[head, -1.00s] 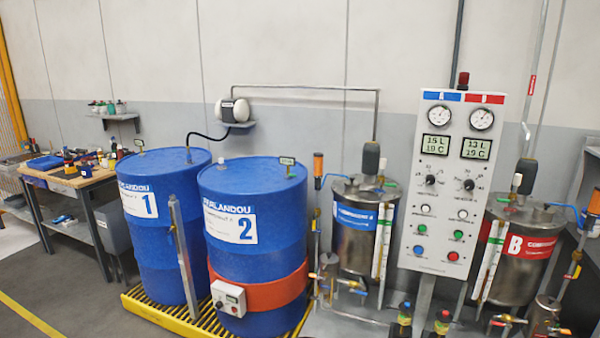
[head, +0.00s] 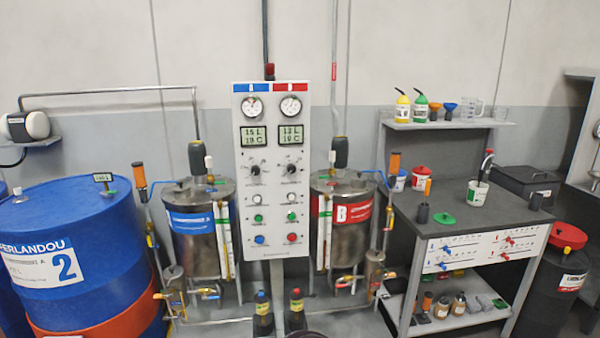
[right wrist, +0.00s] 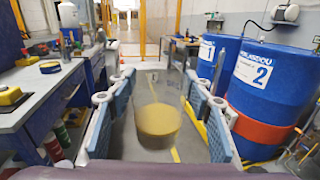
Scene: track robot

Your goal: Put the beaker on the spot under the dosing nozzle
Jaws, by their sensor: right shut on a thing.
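The beaker (right wrist: 158,122) shows in the right wrist view as a clear vessel with a tan content in its lower part. My right gripper (right wrist: 158,98) is shut on it, with one blue-grey finger pad along each side. It appears roughly upright in that view. In the head view, tank A (head: 200,235) and tank B (head: 340,235) stand either side of the white control panel (head: 263,220), with small taps and pipes below them. I cannot tell which outlet is the dosing nozzle, and its spot is not clear. My left gripper is in neither current view.
Blue drum 2 (head: 75,255) stands left of the tanks. Two dark bottles (head: 263,315) (head: 297,311) stand before the panel. A grey workbench (head: 460,220) with cups and tools is at the right. In the wrist view, another bench (right wrist: 50,105) flanks the beaker's left.

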